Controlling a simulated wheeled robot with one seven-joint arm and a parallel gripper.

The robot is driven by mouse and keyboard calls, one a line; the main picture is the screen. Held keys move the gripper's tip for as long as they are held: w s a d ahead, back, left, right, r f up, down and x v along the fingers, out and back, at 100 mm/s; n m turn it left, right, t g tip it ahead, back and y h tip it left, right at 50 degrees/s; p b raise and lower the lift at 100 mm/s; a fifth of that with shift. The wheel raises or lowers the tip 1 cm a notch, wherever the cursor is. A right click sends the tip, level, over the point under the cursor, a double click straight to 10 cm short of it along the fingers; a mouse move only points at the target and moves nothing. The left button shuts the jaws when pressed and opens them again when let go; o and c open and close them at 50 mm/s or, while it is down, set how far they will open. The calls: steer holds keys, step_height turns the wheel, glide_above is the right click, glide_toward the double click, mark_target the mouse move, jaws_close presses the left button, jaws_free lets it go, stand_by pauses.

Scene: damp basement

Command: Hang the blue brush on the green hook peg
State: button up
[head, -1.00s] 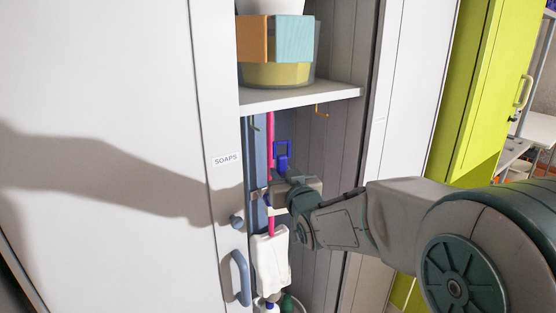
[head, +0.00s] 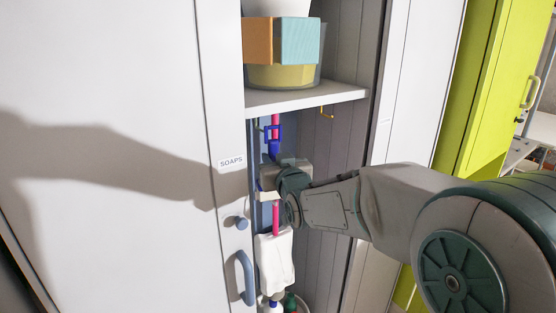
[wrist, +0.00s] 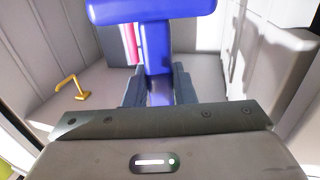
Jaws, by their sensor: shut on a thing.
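The blue brush (head: 274,149) is upright in the open cabinet, its looped top just under the shelf and in front of a pink handle. In the wrist view its thick blue shaft (wrist: 157,58) stands between my two fingers. My gripper (head: 266,188) is shut on it, below the loop. The lower part of the brush is hidden by my gripper. I cannot tell whether the loop touches any peg.
A yellow hook (head: 327,112) sits under the shelf (head: 305,98) to the right. A pink-handled tool with a white head (head: 275,260) hangs close behind my gripper. The "SOAPS" door (head: 231,162) borders the left; bottles stand below.

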steer(key=shift+w+a+f, duration=0.25)
steer(key=shift+w+a, duration=0.25)
steer(key=shift+w, duration=0.2)
steer(key=shift+w+a+f, duration=0.2)
steer(key=shift+w+a, duration=0.3)
steer(key=shift+w, duration=0.25)
steer(key=shift+w+a+f, duration=0.25)
steer(key=shift+w+a, duration=0.25)
steer(key=shift+w, duration=0.2)
steer(key=shift+b, duration=0.3)
steer(key=o, duration=1.1)
steer(key=shift+c, duration=0.2)
steer(key=shift+s, duration=0.1)
